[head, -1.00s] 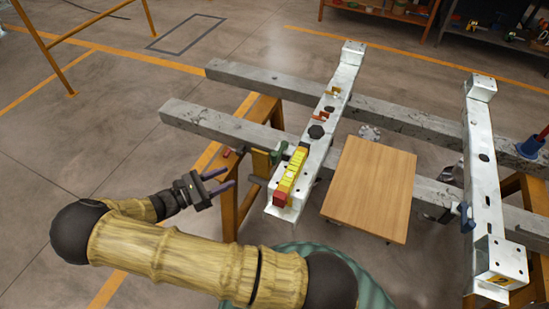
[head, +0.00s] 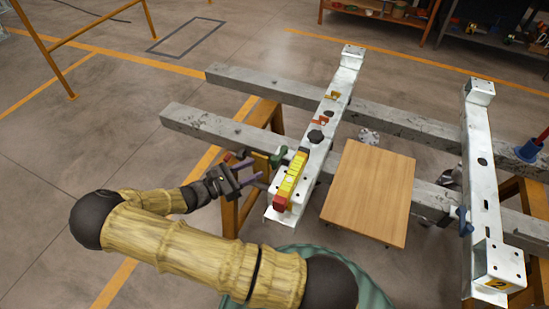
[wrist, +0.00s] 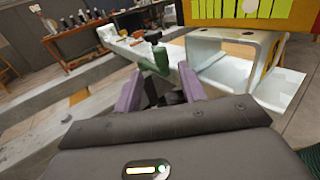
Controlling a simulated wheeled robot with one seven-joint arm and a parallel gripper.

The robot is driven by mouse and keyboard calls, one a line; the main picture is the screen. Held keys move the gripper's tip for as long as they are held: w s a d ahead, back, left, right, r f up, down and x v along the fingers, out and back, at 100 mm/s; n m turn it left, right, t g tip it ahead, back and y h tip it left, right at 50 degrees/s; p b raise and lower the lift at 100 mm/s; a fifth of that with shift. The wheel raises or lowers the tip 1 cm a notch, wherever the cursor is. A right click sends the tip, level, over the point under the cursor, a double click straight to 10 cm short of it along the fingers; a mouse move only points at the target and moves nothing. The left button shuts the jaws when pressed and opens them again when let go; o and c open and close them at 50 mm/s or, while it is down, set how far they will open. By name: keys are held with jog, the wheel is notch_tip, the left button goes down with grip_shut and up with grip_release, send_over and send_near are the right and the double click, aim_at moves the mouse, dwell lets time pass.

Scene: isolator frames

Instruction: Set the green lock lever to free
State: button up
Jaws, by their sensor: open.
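The green lock lever (head: 278,157) sits on the left side of the white beam (head: 318,150), next to the yellow block. In the wrist view the green lever (wrist: 161,59) stands up just past the fingertips, between them in the picture. My gripper (head: 250,171) is open and empty, to the left of the lever and apart from it. Its two purple fingers also show in the wrist view (wrist: 160,87). The lever's pivot is partly hidden, and I cannot read a free or locked mark.
A yellow block (head: 290,181) with a red end (head: 280,202) is on the beam close to the lever. Grey rails (head: 215,122) cross beneath the beam on orange trestles (head: 232,208). A wooden board (head: 370,190) lies to the right, and a second white beam (head: 482,180) stands beyond it.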

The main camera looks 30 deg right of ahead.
aim_at(274, 160)
jog(key=d, duration=0.8)
jog(key=shift+w+d+p, duration=0.15)
jog(key=shift+d+p, duration=0.1)
jog(key=shift+p, duration=0.15)
grip_shut()
